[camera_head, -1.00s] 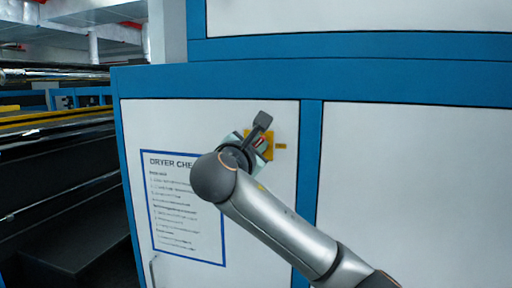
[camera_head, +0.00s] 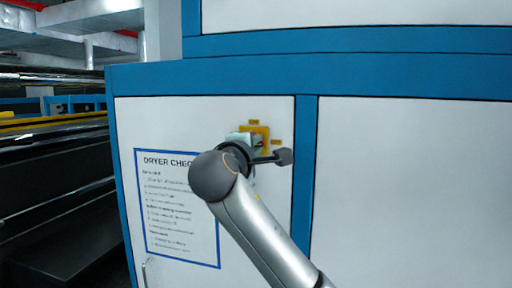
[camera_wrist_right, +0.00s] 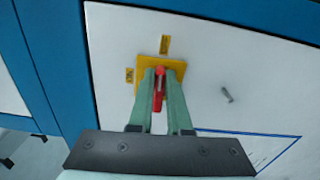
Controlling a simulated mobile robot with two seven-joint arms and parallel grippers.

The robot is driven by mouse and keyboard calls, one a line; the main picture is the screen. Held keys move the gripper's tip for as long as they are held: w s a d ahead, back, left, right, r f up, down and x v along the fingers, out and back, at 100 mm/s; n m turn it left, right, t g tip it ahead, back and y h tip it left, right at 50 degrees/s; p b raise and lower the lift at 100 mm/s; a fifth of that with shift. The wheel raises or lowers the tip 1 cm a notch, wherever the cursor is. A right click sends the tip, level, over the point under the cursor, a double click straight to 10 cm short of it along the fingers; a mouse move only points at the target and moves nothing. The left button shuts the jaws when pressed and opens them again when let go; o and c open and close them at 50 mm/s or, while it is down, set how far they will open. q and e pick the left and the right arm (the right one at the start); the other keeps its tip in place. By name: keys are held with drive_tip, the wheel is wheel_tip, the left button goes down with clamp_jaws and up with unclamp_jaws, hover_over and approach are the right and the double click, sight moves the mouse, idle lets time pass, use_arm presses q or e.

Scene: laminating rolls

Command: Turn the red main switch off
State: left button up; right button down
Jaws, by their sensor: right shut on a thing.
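The red main switch (camera_wrist_right: 159,88) sits on a yellow plate (camera_wrist_right: 145,66) in the right wrist view. My right gripper (camera_wrist_right: 162,82) is shut on its handle, with one pale green finger on each side. In the head view the yellow plate (camera_head: 264,131) is on the white cabinet door, and my right gripper (camera_head: 252,142) is in front of it. My wrist and fingers hide most of the switch there. Small yellow labels lie at the plate's top and right edges in the head view. My left gripper is not in view.
The white door (camera_head: 185,115) has a blue frame. A blue-bordered dryer check sheet (camera_head: 178,235) hangs at the lower left of the switch. Dark machine rollers (camera_head: 55,135) are at the far left. The white panel (camera_head: 420,190) on the right is bare.

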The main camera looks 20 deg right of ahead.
drive_tip(key=shift+f+m, duration=0.1)
drive_tip(key=shift+m, duration=0.3)
drive_tip(key=c, duration=0.9)
unclamp_jaws()
drive_tip(key=shift+o, duration=0.2)
drive_tip(key=b+v, duration=0.3)
drive_tip(key=v, duration=0.9)
drive_tip(key=shift+s+a, duration=0.15)
drive_tip(key=shift+s, duration=0.05)
